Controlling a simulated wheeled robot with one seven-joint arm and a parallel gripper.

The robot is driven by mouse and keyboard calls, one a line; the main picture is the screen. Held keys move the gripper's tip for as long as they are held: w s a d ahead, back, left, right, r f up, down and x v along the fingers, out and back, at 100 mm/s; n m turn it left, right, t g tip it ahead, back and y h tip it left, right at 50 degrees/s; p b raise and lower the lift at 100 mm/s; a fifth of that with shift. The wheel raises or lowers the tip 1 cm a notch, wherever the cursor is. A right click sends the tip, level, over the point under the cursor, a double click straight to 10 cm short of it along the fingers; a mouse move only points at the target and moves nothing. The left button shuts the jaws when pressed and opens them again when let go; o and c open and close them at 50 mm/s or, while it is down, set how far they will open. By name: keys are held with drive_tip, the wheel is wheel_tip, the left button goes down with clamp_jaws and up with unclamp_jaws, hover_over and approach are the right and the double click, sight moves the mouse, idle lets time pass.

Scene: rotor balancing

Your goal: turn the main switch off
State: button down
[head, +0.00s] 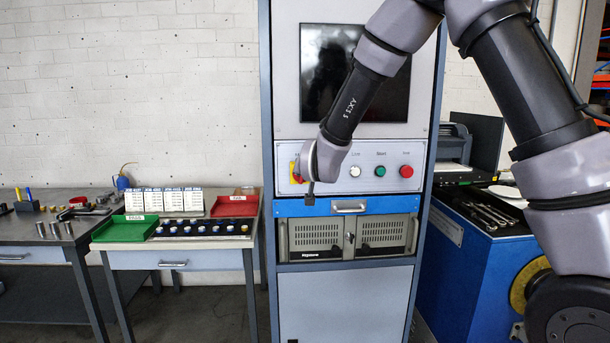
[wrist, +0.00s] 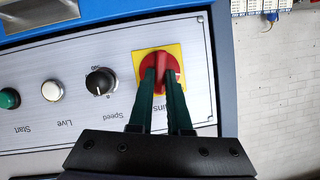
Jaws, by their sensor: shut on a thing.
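The main switch (wrist: 160,60) is a red rotary knob on a yellow square plate, on the pale control panel. In the wrist view, my gripper (wrist: 161,85) has its two dark green fingers on the knob, one on each side of its raised grip, and is shut on it. The printed label under the switch is partly covered by my fingers. In the head view, the yellow plate of the main switch (head: 293,173) shows at the panel's left end. My wrist covers most of the knob there, and the fingertips are hidden.
Right of the switch in the head view are a white lamp (head: 354,171), a green start button (head: 380,171) and a red button (head: 406,171). A black speed knob (wrist: 100,81) sits beside the switch in the wrist view. A dark screen (head: 350,75) is above the panel.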

drive_tip(key=n+t+h, duration=0.1)
drive_tip(key=n+h, duration=0.1)
drive_tip(key=n, duration=0.2)
drive_tip(key=a+n+h, duration=0.1)
drive_tip(key=n+h, duration=0.2)
drive_tip(key=n, duration=0.1)
drive_tip(key=shift+s+a+f+t, duration=0.15)
drive_tip(key=shift+t, duration=0.25)
drive_tip(key=shift+h, duration=0.3)
idle(0.3)
drive_tip(key=c, duration=0.9)
unclamp_jaws()
drive_tip(key=shift+o, duration=0.2)
drive_tip(key=v, duration=1)
drive_tip(key=shift+s, duration=0.35)
